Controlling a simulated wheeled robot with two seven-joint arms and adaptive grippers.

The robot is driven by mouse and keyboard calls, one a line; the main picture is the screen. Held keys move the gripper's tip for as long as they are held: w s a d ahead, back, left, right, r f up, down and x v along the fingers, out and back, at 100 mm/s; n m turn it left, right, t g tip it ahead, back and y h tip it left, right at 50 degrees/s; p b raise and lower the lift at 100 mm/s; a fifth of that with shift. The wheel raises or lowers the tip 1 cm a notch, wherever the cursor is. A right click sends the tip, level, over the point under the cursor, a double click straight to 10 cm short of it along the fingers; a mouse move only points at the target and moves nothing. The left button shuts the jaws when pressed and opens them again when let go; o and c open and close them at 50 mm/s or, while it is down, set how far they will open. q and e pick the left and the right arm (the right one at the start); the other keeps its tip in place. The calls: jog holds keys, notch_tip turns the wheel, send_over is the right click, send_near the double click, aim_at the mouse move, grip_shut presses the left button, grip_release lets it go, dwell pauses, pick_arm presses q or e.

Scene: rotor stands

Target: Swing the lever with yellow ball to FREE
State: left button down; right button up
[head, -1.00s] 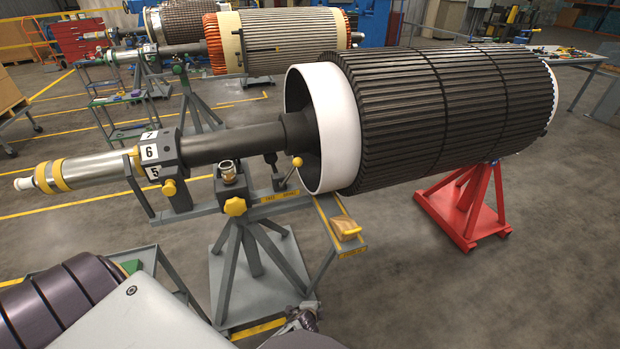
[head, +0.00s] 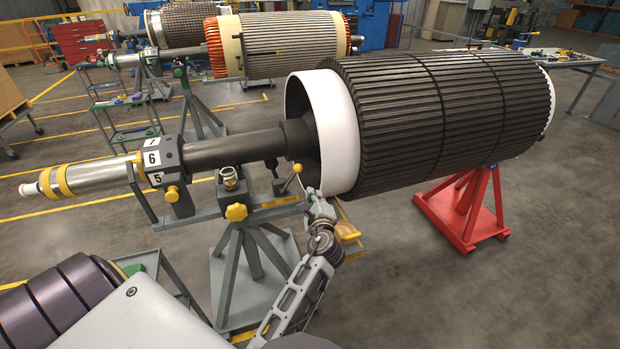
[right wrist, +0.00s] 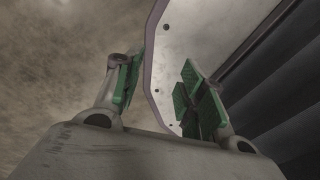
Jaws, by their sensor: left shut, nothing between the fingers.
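The lever's yellow ball (head: 297,168) shows in the head view at the top of a short thin rod. The rod leans up and to the right from the grey stand's crossbar, just left of the white rotor ring. A yellow label strip (head: 277,203) runs along the bar below it; its lettering is too small to read surely. My left gripper (head: 310,191) is shut and empty, just below and right of the ball, apart from it as far as I can tell. My right gripper (right wrist: 160,88) shows in the right wrist view, open, its green-padded fingers apart with nothing between them.
The big dark ribbed rotor (head: 440,115) with its white ring (head: 335,130) lies close behind my left gripper. A yellow knob (head: 236,212) and a brass fitting (head: 229,178) sit left of the lever. A red stand (head: 470,215) bears the rotor's right side.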

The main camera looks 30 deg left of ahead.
aim_at(290, 179)
pick_arm(q)
jog(key=r+p+x, duration=0.1)
jog(key=x, duration=0.9)
jog(key=shift+f, duration=0.3)
pick_arm(e)
jog(key=shift+s+d+r, duration=0.15)
jog(key=shift+d+r, duration=0.3)
jog(key=shift+r, duration=0.15)
jog(key=shift+d, duration=0.2)
pick_arm(q)
jog(key=shift+a, duration=0.25)
pick_arm(e)
jog(key=shift+d, duration=0.15)
